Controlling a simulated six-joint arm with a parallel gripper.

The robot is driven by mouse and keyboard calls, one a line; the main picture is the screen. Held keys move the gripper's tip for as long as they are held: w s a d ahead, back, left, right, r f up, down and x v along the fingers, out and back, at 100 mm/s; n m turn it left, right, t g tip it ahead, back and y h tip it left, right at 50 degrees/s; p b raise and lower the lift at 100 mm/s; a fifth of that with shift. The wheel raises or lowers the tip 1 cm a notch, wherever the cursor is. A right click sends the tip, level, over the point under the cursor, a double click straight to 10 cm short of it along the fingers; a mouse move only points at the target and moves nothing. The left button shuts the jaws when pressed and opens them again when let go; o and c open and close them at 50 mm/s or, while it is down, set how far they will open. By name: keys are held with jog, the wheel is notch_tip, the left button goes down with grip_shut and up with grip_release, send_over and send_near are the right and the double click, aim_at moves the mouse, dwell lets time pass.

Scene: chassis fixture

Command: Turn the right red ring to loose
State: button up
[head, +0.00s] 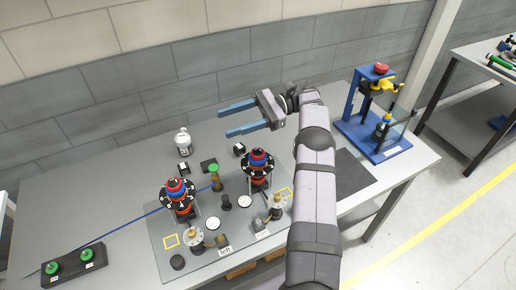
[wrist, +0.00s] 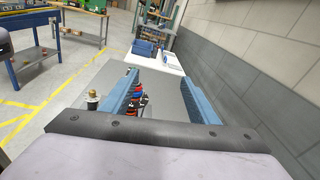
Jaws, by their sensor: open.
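Two stacked assemblies with black discs, red rings and blue tops stand on the grey fixture plate (head: 215,252): the left assembly (head: 178,193) and the right assembly (head: 258,164). Orange-red also shows below each black disc. My gripper (head: 224,122) is open and empty, above and behind the right assembly, its blue fingers pointing left. It touches neither assembly. In the wrist view my gripper (wrist: 160,78) has its fingers wide apart. The red, blue and black stacks (wrist: 138,97) show partly there, beside and behind the left finger; I cannot tell them apart.
Small knobs, white dials and a "left" label (head: 225,251) fill the plate's front. A white bottle (head: 183,142) stands behind. A blue press frame (head: 372,115) is at right; a green-button box (head: 72,264) is at left.

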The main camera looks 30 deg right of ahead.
jog(key=a+r+n+g+h+b, duration=0.1)
jog(key=a+r+n+g, duration=0.15)
jog(key=a+r, duration=0.45)
jog(key=n+h+b, duration=0.1)
jog(key=n+h, duration=0.3)
jog(key=h, duration=1.2)
send_over(258, 151)
jog(key=shift+t, duration=0.45)
jog(key=f, duration=1.1)
jog(key=shift+s+a, duration=0.15)
jog(key=shift+s, duration=0.05)
jog(key=shift+w, duration=0.2)
jog(key=shift+f+p, duration=1.3)
jog(key=shift+f, duration=2.35)
